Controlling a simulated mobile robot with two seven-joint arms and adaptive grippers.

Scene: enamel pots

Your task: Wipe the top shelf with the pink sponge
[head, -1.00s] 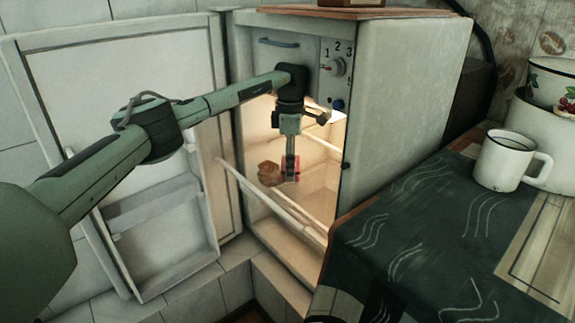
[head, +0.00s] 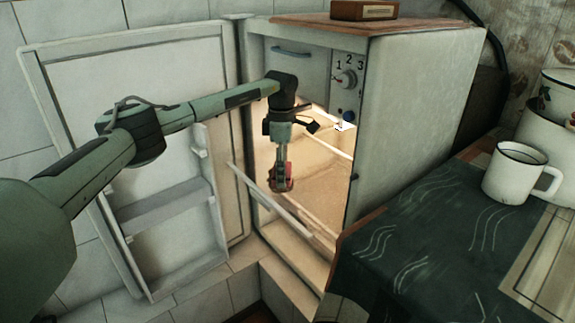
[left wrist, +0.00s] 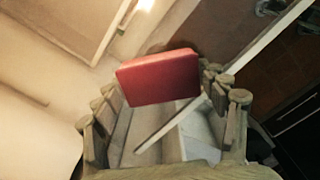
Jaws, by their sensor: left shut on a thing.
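The pink sponge looks red in the left wrist view (left wrist: 160,78), a block between the fingertips of my left gripper (left wrist: 165,98). In the head view my left gripper (head: 281,180) points down inside the open, lit fridge, shut on the sponge (head: 287,184). The gripper partly hides the sponge there. A pale shelf edge (head: 332,137) shows behind and to the right of the gripper, higher up. A pale front rail (head: 272,200) runs slantwise just below the sponge. I cannot tell whether the sponge touches a shelf. My right gripper is not in view.
The fridge door (head: 120,70) stands wide open at left, with door racks (head: 165,215). The fridge's side wall (head: 415,120) bounds the right. A table with a dark cloth (head: 430,245) and a white mug (head: 515,175) stands at right.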

